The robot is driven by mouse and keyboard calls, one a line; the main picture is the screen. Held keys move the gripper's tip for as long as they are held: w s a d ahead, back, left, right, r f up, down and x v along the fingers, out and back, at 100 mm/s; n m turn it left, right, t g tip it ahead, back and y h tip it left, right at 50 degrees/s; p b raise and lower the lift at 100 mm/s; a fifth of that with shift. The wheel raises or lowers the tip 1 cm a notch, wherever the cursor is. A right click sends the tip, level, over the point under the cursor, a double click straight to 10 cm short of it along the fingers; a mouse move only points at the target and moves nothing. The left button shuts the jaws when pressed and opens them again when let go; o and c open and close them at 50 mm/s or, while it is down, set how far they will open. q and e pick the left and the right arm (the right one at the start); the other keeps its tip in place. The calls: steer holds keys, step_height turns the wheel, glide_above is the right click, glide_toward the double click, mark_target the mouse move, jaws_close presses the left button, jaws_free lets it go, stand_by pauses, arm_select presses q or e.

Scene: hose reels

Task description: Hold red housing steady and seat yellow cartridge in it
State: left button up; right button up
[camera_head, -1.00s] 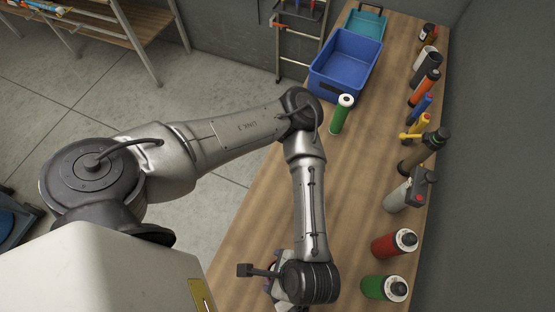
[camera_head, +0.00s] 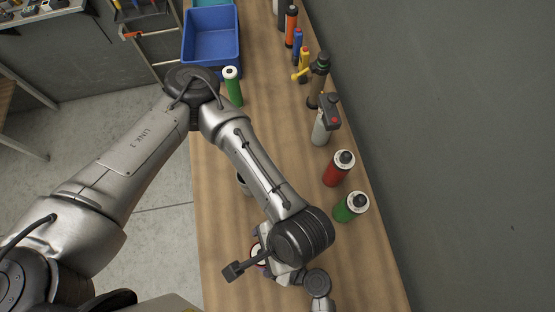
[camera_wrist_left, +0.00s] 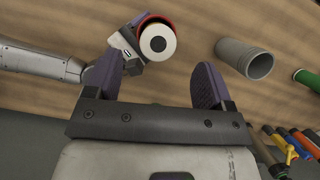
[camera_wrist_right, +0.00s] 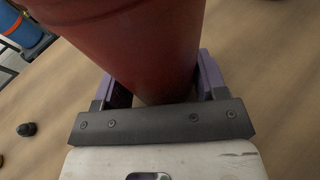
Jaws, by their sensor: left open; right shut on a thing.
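The red housing (camera_wrist_right: 130,40) is held between the purple fingers of my right gripper (camera_wrist_right: 160,90), which is shut on it. In the left wrist view the housing shows end-on as a red rim (camera_wrist_left: 168,20) around a cream-white round piece (camera_wrist_left: 158,42) with a dark centre. I cannot tell whether that piece is the cartridge. My left gripper (camera_wrist_left: 152,85) is open and empty, with the housing beyond its fingertips. In the head view the housing (camera_head: 257,256) is mostly hidden by my left wrist. A yellow item with a side handle (camera_head: 303,66) stands in the back row.
A grey cup (camera_wrist_left: 243,58) lies on or stands above the wooden bench (camera_head: 215,165). A green canister (camera_head: 233,86) stands before a blue bin (camera_head: 211,40). Red (camera_head: 338,170) and green (camera_head: 350,207) canisters and a grey bottle (camera_head: 323,125) line the wall side. The bench's front right is clear.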

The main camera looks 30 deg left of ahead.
arm_select(q)
steer(key=shift+v, duration=2.95)
arm_select(e)
steer(key=o, duration=0.8)
